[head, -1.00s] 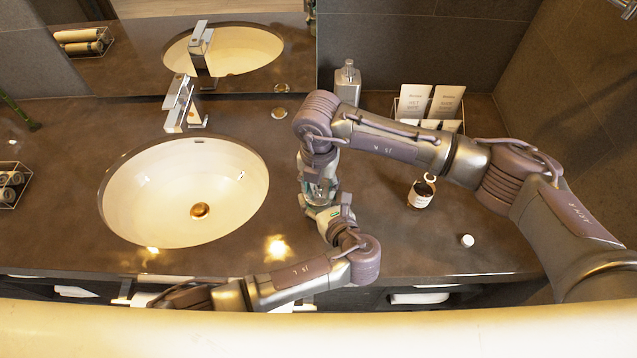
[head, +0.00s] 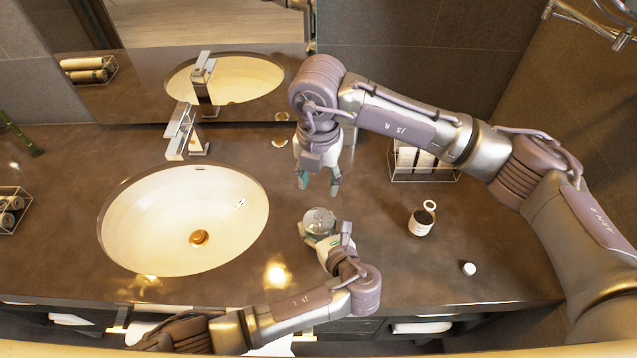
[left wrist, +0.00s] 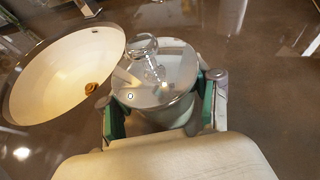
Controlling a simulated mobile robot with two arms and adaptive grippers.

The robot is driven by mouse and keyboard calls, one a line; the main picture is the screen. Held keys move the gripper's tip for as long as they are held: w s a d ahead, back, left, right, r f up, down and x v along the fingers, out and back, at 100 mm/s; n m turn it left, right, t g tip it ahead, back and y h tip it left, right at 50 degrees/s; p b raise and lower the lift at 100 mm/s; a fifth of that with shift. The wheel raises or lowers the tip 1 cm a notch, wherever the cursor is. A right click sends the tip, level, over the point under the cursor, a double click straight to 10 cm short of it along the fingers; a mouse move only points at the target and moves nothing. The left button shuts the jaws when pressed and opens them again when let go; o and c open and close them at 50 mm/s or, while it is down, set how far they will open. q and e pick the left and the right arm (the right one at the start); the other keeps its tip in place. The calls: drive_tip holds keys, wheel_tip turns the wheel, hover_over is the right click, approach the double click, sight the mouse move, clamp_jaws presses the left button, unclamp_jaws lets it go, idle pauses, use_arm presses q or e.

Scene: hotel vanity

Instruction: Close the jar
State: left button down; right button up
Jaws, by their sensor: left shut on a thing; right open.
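The jar (head: 319,224) stands upright on the counter, to the right of the sink. In the left wrist view its clear lid (left wrist: 143,47), with a rounded glass knob, lies over the mouth of the jar body (left wrist: 165,116). I see no clear gap under the lid, but its far rim is hard to make out. My left gripper (head: 322,236) is shut around the jar's sides, with green-padded fingers on both sides in the left wrist view (left wrist: 160,112). My right gripper (head: 318,186) is open and empty, pointing down above and behind the jar.
The sink (head: 185,220) with its faucet (head: 183,132) is to the left. A wire rack with cards (head: 424,160) is at the back. The counter between jar and bottle is clear.

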use_arm(q)
drive_tip(key=shift+c, duration=0.8)
unclamp_jaws()
drive_tip(key=shift+s, duration=0.1)
drive_tip(key=v, duration=1.2)
